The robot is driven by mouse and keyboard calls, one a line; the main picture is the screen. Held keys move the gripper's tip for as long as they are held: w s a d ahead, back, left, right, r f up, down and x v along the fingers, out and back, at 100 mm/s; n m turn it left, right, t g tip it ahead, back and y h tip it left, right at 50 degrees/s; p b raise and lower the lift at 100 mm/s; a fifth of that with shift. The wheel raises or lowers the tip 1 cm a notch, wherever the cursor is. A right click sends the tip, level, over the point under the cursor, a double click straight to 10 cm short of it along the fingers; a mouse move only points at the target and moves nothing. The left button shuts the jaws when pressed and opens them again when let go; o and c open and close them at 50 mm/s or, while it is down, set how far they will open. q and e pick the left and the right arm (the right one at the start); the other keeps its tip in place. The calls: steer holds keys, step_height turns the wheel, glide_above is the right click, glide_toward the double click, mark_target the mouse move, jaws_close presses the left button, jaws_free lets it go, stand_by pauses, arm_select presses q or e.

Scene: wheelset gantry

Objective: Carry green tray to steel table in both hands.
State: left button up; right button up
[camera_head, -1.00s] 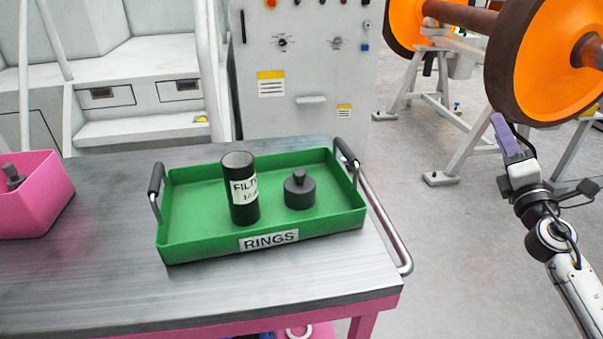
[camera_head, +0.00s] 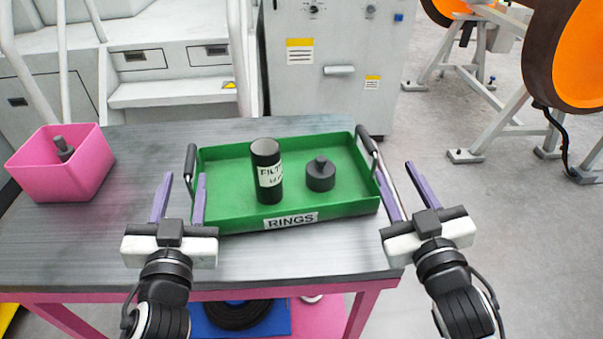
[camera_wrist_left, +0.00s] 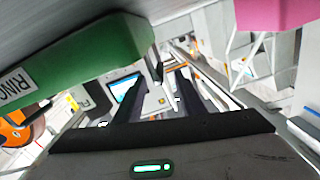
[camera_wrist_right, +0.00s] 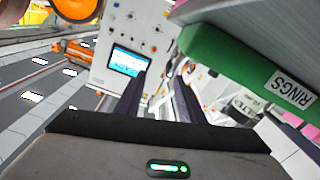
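The green tray (camera_head: 225,209), labelled RINGS, sits on the steel-topped table (camera_head: 120,245). It holds a black cylinder (camera_head: 267,172) with a paper label and a short dark knobbed piece (camera_head: 321,175). The tray has a dark handle at each end, the left handle (camera_head: 190,163) and the right handle (camera_head: 366,139). My left gripper (camera_head: 183,178) is open and empty, in front of the left handle. My right gripper (camera_head: 394,168) is open, near the right handle; the head view does not settle whether the handle is between its fingers. The tray also shows in the left wrist view (camera_wrist_left: 90,65) and the right wrist view (camera_wrist_right: 225,55).
A pink bin (camera_head: 62,185) with a dark part inside stands on the table's left. A grey control cabinet (camera_head: 330,90) stands behind. Orange wheels (camera_head: 585,60) on stands are at the right, with open floor before them.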

mark_target(190, 147)
arm_select(q)
steer(key=shift+f, duration=0.1)
steer(key=shift+s, duration=0.1)
arm_select(e)
steer(key=shift+s+a+r+m+y, duration=0.1)
steer(key=shift+a+m+y, duration=0.05)
steer(key=shift+a, duration=0.45)
steer(key=shift+s+a+m+y, duration=0.1)
steer(key=shift+a+m+y, duration=0.05)
steer(key=shift+a, duration=0.45)
